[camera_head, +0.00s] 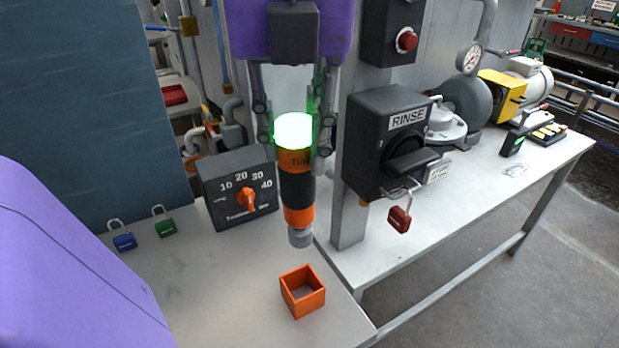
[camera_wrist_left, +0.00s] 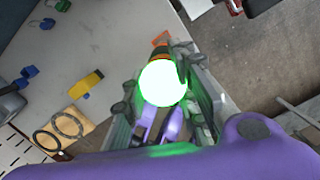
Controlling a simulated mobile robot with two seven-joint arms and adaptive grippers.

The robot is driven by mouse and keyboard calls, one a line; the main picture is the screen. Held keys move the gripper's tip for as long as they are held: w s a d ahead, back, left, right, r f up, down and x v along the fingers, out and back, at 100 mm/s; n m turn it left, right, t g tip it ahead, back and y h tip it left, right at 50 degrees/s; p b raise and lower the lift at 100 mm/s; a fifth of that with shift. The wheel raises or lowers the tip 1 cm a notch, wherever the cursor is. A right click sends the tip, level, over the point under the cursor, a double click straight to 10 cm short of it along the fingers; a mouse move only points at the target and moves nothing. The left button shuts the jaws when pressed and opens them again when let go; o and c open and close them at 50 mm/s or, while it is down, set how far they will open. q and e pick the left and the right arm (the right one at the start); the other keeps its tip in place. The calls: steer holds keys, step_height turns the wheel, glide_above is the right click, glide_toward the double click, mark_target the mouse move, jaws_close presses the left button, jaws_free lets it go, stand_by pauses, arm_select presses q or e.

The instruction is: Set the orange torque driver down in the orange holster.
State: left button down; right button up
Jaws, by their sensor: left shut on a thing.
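The orange torque driver (camera_head: 298,190) has a black band, a grey tip pointing down and a glowing green-white top. My left gripper (camera_head: 296,140) is shut on its upper part and holds it upright in the air. The orange holster (camera_head: 302,291) is an open square box on the table near its front edge. The driver's tip is above and slightly behind the holster in the head view, apart from it. In the left wrist view the driver's glowing top (camera_wrist_left: 162,84) hides most of its body, and a small orange piece shows beyond it. My right gripper is not in view.
A timer box with an orange knob (camera_head: 246,199) stands behind the driver. A post with a black RINSE switch (camera_head: 388,145) and a hanging red padlock (camera_head: 400,219) is close on the right. Blue (camera_head: 124,241) and green padlocks (camera_head: 165,228) lie at left. The table around the holster is clear.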

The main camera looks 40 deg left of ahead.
mark_target(297, 188)
arm_select(q)
steer(key=f, duration=0.1)
steer(key=f+b, duration=0.1)
steer(key=f, duration=0.1)
steer(key=shift+w+a+f, duration=0.1)
steer(key=shift+w, duration=0.3)
steer(key=shift+f+g+b, duration=0.3)
steer(key=shift+f+b, duration=0.25)
steer(key=shift+f, duration=0.15)
steer(key=shift+f+b, duration=0.55)
steer(key=shift+f, duration=0.7)
steer(key=shift+f+b, duration=0.5)
steer(key=shift+b, duration=0.05)
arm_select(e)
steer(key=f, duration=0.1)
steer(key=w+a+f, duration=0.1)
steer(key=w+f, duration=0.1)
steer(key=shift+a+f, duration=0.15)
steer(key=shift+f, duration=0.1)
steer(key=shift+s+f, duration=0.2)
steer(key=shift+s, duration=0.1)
